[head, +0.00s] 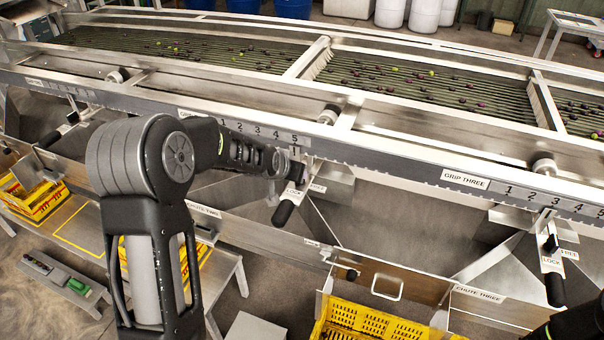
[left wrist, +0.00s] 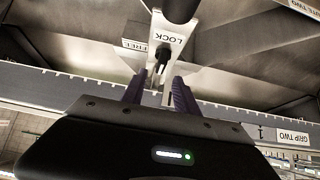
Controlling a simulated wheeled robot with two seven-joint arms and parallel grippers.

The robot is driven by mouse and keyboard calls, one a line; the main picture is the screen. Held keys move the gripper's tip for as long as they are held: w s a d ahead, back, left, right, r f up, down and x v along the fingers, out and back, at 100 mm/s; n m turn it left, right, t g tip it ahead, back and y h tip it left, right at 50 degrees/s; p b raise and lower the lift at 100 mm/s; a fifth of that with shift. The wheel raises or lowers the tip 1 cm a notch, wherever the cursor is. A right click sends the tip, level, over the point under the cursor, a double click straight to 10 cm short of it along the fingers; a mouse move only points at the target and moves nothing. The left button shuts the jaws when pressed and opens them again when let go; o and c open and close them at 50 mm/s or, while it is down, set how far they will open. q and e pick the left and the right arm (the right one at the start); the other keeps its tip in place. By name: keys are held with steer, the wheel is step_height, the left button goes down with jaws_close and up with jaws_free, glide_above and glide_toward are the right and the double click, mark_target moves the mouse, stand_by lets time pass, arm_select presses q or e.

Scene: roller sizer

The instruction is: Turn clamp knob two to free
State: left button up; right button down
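Clamp knob two is a small dark knob (left wrist: 162,58) on a pale metal clamp below the grip two scale. A plate marked LOCK (head: 293,191) lies along its arm, which ends in a black handle (head: 283,212). A plate marked FREE (head: 318,188) is beside it. My left gripper (left wrist: 158,82) is open, with its purple fingers apart on either side of the clamp's line. The knob shows between and just beyond the fingertips; contact cannot be told. In the head view my left arm partly covers this spot. My right gripper is out of view.
A numbered rail (head: 380,158) runs across the sizer above the clamps. Another clamp with a black knob (head: 551,243) stands at the right under grip three. Metal chutes lie below, with a yellow crate (head: 365,322) at the bottom. Fruit lies on the rollers behind.

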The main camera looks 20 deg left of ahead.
arm_select(q)
steer(key=p+x, duration=0.1)
steer(key=x, duration=0.6)
steer(key=shift+w+a+f, duration=0.1)
steer(key=shift+w+f, duration=0.05)
steer(key=shift+c, duration=0.6)
jaws_close()
